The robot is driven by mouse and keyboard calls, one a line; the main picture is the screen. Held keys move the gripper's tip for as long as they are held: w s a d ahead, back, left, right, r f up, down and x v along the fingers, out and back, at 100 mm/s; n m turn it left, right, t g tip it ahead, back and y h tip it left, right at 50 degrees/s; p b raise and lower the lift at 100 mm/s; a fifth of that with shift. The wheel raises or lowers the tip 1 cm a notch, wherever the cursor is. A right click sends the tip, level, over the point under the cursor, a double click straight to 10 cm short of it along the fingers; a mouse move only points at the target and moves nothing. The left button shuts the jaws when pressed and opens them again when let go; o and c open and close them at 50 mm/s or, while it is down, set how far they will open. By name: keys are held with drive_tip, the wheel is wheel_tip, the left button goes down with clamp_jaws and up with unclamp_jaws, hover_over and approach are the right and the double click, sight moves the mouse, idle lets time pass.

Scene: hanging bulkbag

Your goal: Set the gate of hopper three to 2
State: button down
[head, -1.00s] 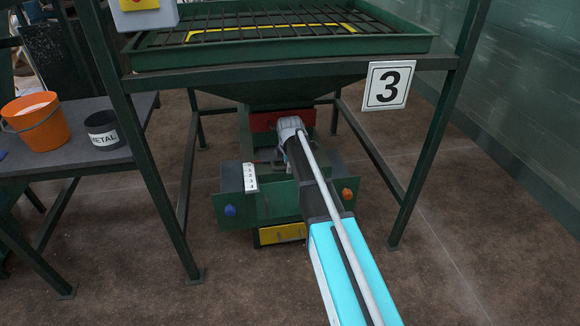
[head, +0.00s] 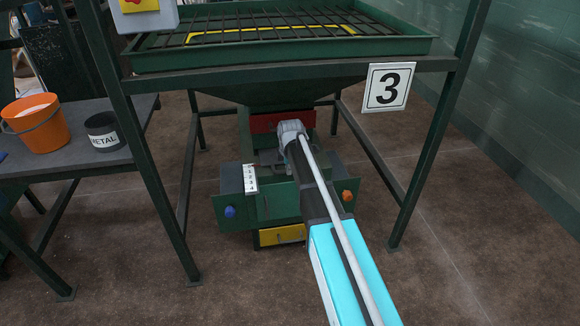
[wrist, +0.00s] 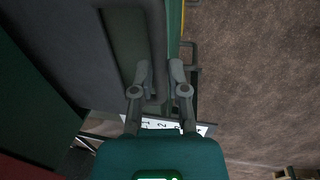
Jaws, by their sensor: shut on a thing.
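Hopper three stands ahead in the head view, with a number 3 sign (head: 388,87) on its frame. Below its funnel is the green gate housing (head: 238,205). A white scale strip (head: 250,179) with marks sits on the housing's left part. Its digits, partly hidden, also show in the wrist view (wrist: 163,125), behind my fingers. My gripper (wrist: 161,78) reaches down at the gate, its two fingers close around a narrow green edge of the gate. My arm hides the contact in the head view, and I cannot read the gate's exact position on the scale.
A blue knob (head: 230,211) and an orange knob (head: 347,196) sit on the housing front. Green frame legs (head: 150,165) stand on both sides. A side table with an orange bucket (head: 36,122) and a METAL tub (head: 103,131) is at left. The floor right is clear.

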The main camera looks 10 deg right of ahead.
drive_tip(key=s, duration=0.5)
drive_tip(key=c, duration=0.6)
unclamp_jaws()
drive_tip(key=shift+w, duration=0.1)
drive_tip(key=shift+c, duration=0.2)
drive_tip(key=shift+r, duration=0.1)
